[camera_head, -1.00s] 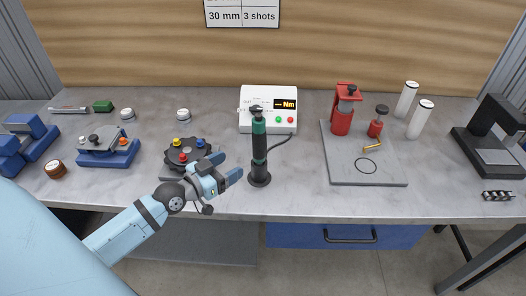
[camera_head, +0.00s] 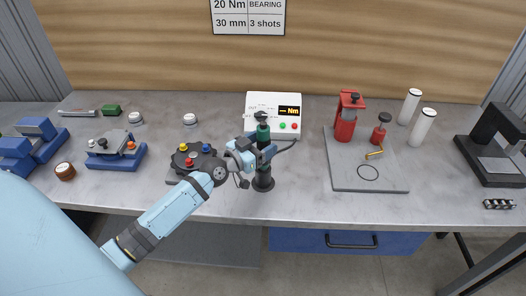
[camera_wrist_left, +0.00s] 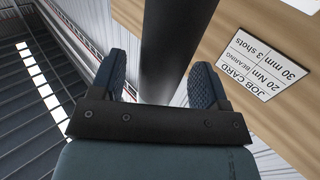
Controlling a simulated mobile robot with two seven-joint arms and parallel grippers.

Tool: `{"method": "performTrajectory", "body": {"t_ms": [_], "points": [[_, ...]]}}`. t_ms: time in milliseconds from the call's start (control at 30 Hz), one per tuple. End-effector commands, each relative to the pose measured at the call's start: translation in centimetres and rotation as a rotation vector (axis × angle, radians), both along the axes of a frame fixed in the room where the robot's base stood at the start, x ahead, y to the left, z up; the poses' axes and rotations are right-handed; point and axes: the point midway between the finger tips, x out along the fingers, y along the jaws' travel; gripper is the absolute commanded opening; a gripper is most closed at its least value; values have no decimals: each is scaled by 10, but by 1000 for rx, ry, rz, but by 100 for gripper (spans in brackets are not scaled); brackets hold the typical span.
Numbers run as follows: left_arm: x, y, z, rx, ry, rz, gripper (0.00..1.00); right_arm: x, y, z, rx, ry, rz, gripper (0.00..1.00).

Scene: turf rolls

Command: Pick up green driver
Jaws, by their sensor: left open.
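The green driver (camera_head: 263,132) is black with a green band near its top. It stands upright in a round black base (camera_head: 263,184), with a cable curving right from it. My left gripper (camera_head: 267,153) is at the driver's middle and hides part of it in the head view. In the left wrist view the driver's dark shaft (camera_wrist_left: 172,50) passes between my open left fingers (camera_wrist_left: 165,85), with gaps visible at both sides. My right gripper is not in view.
A white torque box (camera_head: 272,101) stands behind the driver. A black round fixture with coloured knobs (camera_head: 183,163) is close on the left. A grey plate (camera_head: 345,178) with red tools lies on the right. The bench front between is clear.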

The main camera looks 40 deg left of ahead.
Motion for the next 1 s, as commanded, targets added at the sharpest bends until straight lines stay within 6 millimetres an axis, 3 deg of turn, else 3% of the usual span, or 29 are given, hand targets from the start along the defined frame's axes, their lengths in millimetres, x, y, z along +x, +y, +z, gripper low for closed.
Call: {"method": "performTrajectory", "body": {"t_ms": [167, 433, 700, 1000], "points": [[21, -5, 1, -1, -1, 0, 69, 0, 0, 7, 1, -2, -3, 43], [23, -5, 0, 0, 0, 0, 69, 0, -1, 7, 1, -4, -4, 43], [23, -5, 0, 0, 0, 0, 10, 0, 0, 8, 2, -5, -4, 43], [23, -5, 3, -1, -3, 0, 10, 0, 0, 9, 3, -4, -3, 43]]}}
